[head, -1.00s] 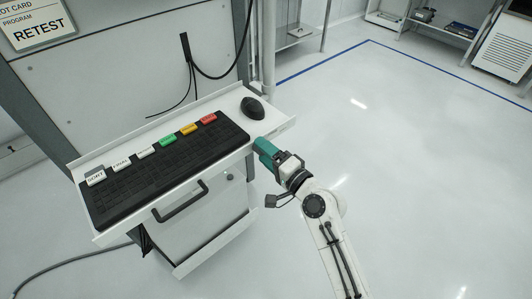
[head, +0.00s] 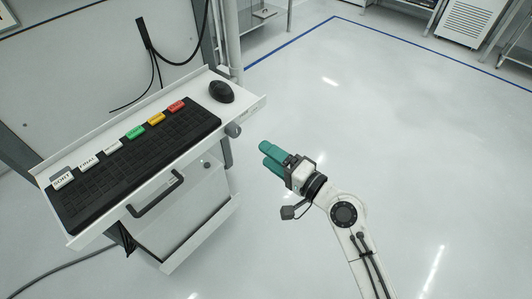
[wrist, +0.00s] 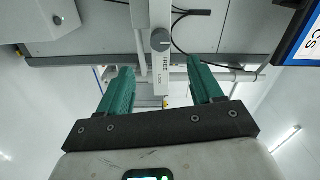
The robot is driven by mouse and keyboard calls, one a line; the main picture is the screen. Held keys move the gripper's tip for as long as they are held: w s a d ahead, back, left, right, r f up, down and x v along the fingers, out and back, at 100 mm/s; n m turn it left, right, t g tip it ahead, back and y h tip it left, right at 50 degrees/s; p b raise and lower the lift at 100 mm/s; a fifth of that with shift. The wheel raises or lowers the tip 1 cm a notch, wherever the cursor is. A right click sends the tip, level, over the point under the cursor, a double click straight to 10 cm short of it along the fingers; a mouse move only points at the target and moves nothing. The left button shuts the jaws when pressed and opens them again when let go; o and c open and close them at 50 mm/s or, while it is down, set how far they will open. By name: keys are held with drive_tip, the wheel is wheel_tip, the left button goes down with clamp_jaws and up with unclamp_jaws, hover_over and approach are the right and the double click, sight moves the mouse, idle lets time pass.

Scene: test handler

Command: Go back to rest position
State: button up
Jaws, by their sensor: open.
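My gripper (head: 267,157) has green fingers and is in the head view just right of the pull-out keyboard shelf, over open floor. It is apart from the shelf. In the wrist view my gripper (wrist: 163,80) shows its two green fingers spread apart with nothing held between them. Behind the fingers is a white post with a round grey knob (wrist: 160,40) and a label reading FREE.
The shelf (head: 250,108) holds a black keyboard (head: 110,185) with several coloured labelled keys, and a black mouse (head: 221,92). A handle (head: 155,195) sticks out of the front below. The floor (head: 400,130) to the right is clear, with a blue line (head: 300,47) at the back.

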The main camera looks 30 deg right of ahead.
idle(0.4)
drive_tip(key=s+a+f+n+g+p, duration=0.2)
drive_tip(key=s+f+n+g+p, duration=0.35)
drive_tip(key=s+n+g, duration=0.35)
drive_tip(key=s+d+n+g+h+p, duration=0.1)
drive_tip(key=s+d+g+h, duration=0.2)
drive_tip(key=s, duration=0.6)
drive_tip(key=s+d+f+n+g+h+p, duration=0.1)
drive_tip(key=s+d+n+g+h, duration=0.1)
drive_tip(key=s, duration=0.6)
drive_tip(key=shift+s+d+g+h, duration=0.4)
drive_tip(key=shift+d+g, duration=0.25)
drive_tip(key=shift+g, duration=0.45)
drive_tip(key=shift+w, duration=0.1)
drive_tip(key=shift+c, duration=0.2)
